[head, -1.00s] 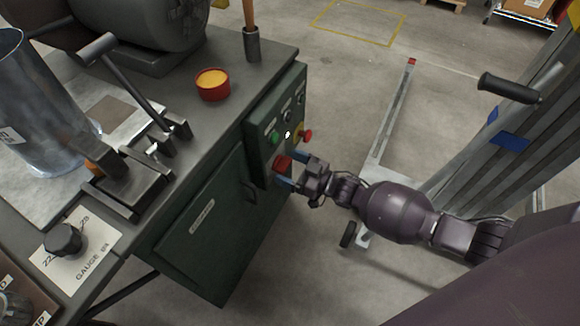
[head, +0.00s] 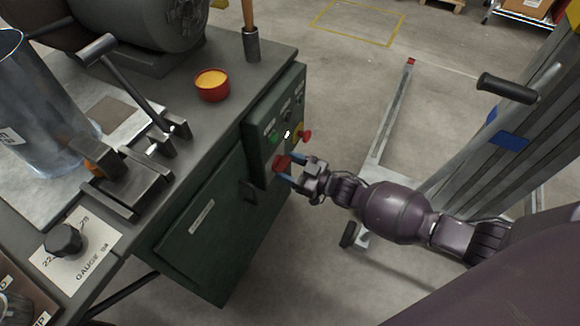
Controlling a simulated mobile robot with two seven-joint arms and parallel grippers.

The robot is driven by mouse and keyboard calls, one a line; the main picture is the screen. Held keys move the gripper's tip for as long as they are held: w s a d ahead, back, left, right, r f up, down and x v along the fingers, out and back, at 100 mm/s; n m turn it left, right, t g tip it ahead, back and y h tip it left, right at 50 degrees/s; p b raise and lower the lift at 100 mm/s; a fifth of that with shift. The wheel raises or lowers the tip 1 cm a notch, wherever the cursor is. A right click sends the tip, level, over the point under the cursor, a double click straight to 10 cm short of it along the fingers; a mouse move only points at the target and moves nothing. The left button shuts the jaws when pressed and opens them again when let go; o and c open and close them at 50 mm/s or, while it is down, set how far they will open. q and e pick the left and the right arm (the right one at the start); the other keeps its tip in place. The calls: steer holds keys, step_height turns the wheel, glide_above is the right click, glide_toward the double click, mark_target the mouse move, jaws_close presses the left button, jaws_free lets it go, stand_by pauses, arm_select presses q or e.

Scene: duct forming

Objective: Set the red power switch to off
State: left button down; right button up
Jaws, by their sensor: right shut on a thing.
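The red power switch (head: 281,163) sits low on the control panel (head: 258,150) at the end of the dark green cabinet. My right gripper (head: 289,169) comes in from the right with its blue-tipped fingers on either side of the switch, and it is shut on it. The fingers hide part of the switch, and I cannot read its position markings. A green button (head: 273,137) and a red emergency knob on a yellow base (head: 306,135) are above it on the panel. My left gripper is not in view.
A red tin with yellow contents (head: 212,85) stands on the bench top. A lift with a black-handled crank (head: 508,88) stands at the right. Floor beyond the cabinet is open.

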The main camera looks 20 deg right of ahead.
steer(key=n, duration=0.8)
steer(key=shift+n, duration=0.4)
steer(key=n, duration=0.4)
steer(key=shift+s+b, duration=0.1)
steer(key=shift+b, duration=0.25)
steer(key=n, duration=0.3)
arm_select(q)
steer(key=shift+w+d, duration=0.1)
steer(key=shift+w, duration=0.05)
arm_select(e)
steer(key=shift+n, duration=0.5)
arm_select(q)
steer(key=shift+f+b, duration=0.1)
steer(key=shift+b, duration=0.2)
arm_select(e)
steer(key=o, duration=0.9)
steer(key=shift+r, duration=0.1)
